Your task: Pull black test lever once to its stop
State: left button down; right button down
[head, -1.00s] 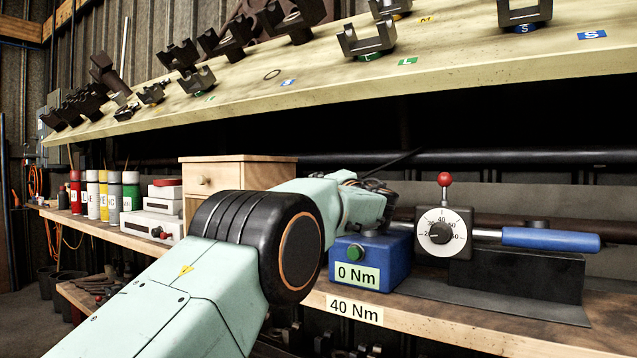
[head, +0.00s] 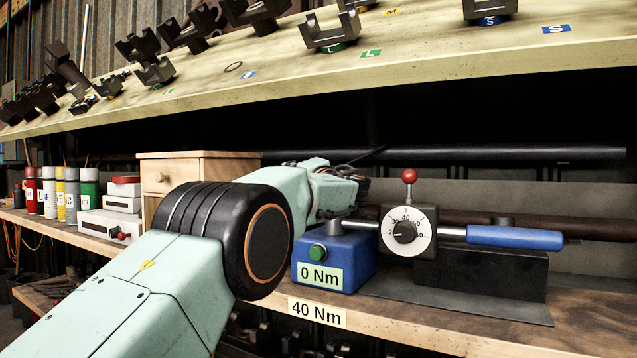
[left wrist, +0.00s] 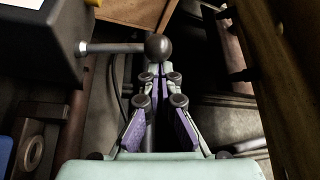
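A black ball knob (left wrist: 158,47) on a silvery rod shows in the left wrist view. The rod comes out of the side of a dark box (left wrist: 45,45) at the left. In the head view my left gripper (head: 350,180) is small and partly hidden by my arm, behind the blue box (head: 340,262) labelled 0 Nm. The black knob cannot be made out there. My right gripper is not in view.
A dial gauge (head: 407,232) with a red knob and a blue-handled bar (head: 515,237) stand right of the blue box. A wooden drawer cabinet (head: 200,165) is behind my arm. The sloping shelf (head: 300,75) with black forks hangs above the bench.

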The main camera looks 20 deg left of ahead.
pick_arm(q)
jog(key=f+v, duration=0.1)
jog(key=v, duration=0.8)
jog(key=shift+d+b, duration=0.35)
jog(key=shift+d, duration=0.05)
dwell(0.5)
